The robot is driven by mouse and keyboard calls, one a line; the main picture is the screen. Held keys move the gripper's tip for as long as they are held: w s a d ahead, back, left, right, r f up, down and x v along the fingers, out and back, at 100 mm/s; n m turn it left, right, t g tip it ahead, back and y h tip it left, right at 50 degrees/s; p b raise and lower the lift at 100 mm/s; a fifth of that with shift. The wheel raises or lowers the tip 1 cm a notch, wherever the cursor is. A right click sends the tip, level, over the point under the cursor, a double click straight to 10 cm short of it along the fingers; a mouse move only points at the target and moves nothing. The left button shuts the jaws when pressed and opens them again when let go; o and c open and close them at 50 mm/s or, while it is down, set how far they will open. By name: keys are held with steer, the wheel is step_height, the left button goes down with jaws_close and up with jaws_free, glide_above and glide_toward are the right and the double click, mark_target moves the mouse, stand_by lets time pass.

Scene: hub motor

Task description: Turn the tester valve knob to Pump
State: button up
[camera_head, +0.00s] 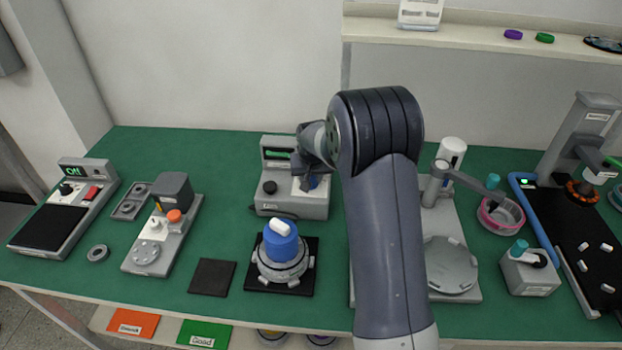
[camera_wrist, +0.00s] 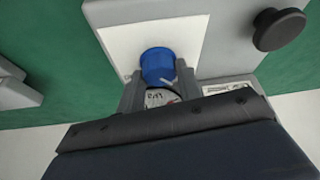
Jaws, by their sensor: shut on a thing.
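The tester (camera_head: 290,203) is a grey box with a green display and a black knob, at the back middle of the green table. Its blue valve knob (camera_head: 313,181) is mostly hidden behind my gripper (camera_head: 308,172) in the head view. In the wrist view the blue valve knob (camera_wrist: 157,64) stands on a white panel (camera_wrist: 120,45). My gripper (camera_wrist: 160,80) has one finger on each side of the knob and is shut on it. A round marked dial lies between the fingers; its lettering is too small to read, and part is hidden.
A blue-topped hub motor (camera_head: 281,248) with a white piece on top stands on a black pad in front of the tester. The tester's black knob (camera_wrist: 279,29) is to the right of my gripper in the wrist view. A press stand (camera_head: 440,245) stands right of my arm.

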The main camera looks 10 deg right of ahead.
steer(key=m+b, duration=0.1)
steer(key=m, duration=0.1)
steer(key=m+h+b, duration=0.1)
steer(key=m+b, duration=0.1)
steer(key=shift+w+a+f+h, duration=0.1)
steer(key=shift+a+f+h, duration=0.1)
steer(key=shift+h, duration=0.1)
steer(key=shift+r+m+g+h+b, duration=0.15)
steer(key=shift+m+g+h+b, duration=0.35)
steer(key=shift+m+b, duration=0.9)
steer(key=shift+m+p, duration=0.4)
steer(key=shift+m, duration=0.2)
steer(key=o, duration=1)
steer(key=v, duration=1.1)
steer(key=shift+w, duration=0.15)
